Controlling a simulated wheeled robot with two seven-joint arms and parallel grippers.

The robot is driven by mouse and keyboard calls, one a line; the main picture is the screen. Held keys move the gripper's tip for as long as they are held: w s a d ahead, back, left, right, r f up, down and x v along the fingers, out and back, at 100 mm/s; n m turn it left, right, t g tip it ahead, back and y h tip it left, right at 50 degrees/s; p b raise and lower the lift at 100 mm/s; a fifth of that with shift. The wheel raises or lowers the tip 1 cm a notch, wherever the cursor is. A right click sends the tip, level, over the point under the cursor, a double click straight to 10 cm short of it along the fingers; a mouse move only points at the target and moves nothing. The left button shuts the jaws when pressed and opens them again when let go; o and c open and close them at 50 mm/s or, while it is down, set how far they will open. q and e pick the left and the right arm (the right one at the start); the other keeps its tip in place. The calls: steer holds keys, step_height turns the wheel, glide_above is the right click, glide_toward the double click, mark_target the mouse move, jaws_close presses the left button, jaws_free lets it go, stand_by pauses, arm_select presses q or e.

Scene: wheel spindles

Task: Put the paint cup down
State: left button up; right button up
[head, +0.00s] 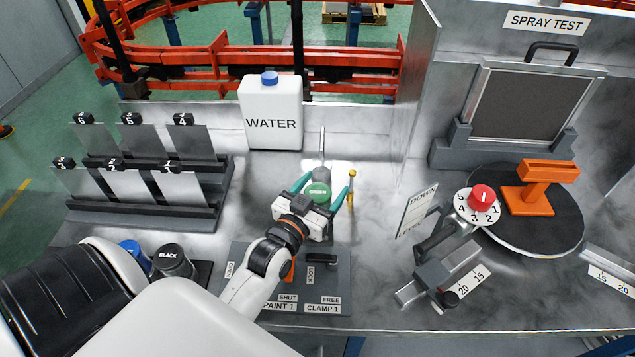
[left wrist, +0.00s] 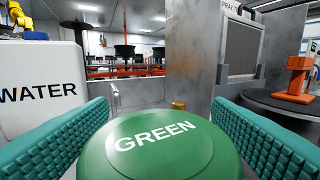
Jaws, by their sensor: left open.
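The paint cup shows as a green lid (head: 318,193) near the middle of the head view, behind the panel marked PAINT 1 and CLAMP 1. In the left wrist view, its round lid marked GREEN (left wrist: 158,148) fills the lower middle. My left gripper (head: 326,184) is open, with one teal finger on each side of the lid. The lid overlaps the near parts of both fingers in the wrist view, so contact is hard to tell. The cup's body and what it rests on are hidden. My right gripper is not in view.
A WATER jug (head: 271,115) stands behind, left of the cup. A small yellow post (head: 351,188) is close on the right. The panel (head: 333,262) lies in front. A plate rack (head: 150,214) and BLACK cup (head: 174,262) are left; a dial device (head: 477,207) and turntable (head: 545,240) are right.

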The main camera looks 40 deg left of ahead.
arm_select(q)
steer(key=shift+r, duration=0.45)
steer(key=shift+s+r, duration=0.1)
steer(key=shift+s, duration=0.15)
steer(key=s+b, duration=0.2)
steer(key=s, duration=0.9)
steer(key=shift+s+d, duration=0.25)
steer(key=shift+d, duration=0.2)
